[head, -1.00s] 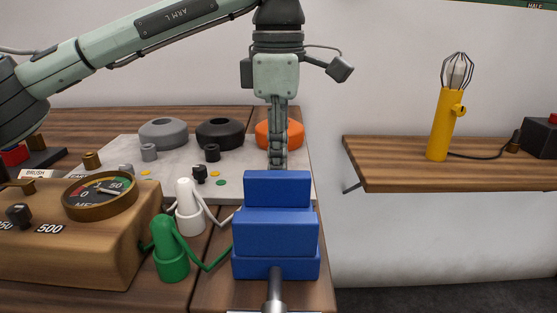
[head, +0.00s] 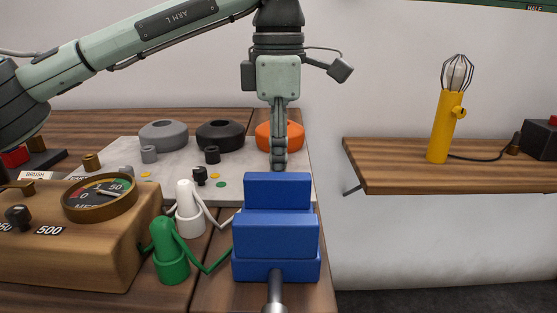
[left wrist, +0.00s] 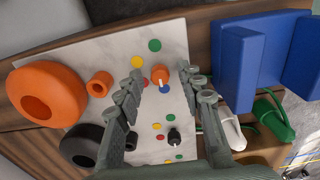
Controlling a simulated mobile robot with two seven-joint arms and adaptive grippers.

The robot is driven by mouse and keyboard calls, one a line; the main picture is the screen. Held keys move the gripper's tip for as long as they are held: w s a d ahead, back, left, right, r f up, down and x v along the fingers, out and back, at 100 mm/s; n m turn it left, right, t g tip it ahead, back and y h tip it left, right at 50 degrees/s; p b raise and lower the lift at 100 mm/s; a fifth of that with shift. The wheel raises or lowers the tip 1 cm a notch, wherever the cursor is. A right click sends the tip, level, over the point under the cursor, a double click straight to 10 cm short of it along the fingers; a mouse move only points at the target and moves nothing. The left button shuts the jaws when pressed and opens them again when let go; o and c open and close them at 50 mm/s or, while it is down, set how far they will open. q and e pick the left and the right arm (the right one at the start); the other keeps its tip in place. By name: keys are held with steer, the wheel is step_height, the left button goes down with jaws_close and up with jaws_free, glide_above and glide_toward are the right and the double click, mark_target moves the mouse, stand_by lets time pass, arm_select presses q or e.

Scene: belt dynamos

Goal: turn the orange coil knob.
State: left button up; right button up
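In the left wrist view, a small orange knob (left wrist: 160,74) with a pale pointer stands on the light grey panel (left wrist: 163,105). My left gripper (left wrist: 161,77) is open, with one finger on each side of this knob and a gap on both sides. A large orange coil ring (left wrist: 47,92) and a smaller orange post (left wrist: 99,84) lie left of the fingers. In the head view my left gripper (head: 279,165) points down in front of the orange coil ring (head: 295,137). The knob is hidden there. My right gripper is not in view.
A blue vise (head: 276,233) stands close in front of the left gripper. Black (head: 220,136) and grey (head: 163,136) coils share the panel. White (head: 190,215) and green (head: 170,255) wired plugs and a meter box (head: 75,255) are nearer. A yellow lamp (head: 439,130) stands on the right shelf.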

arm_select(q)
step_height(320, 180, up, 12)
stand_by(0.7)
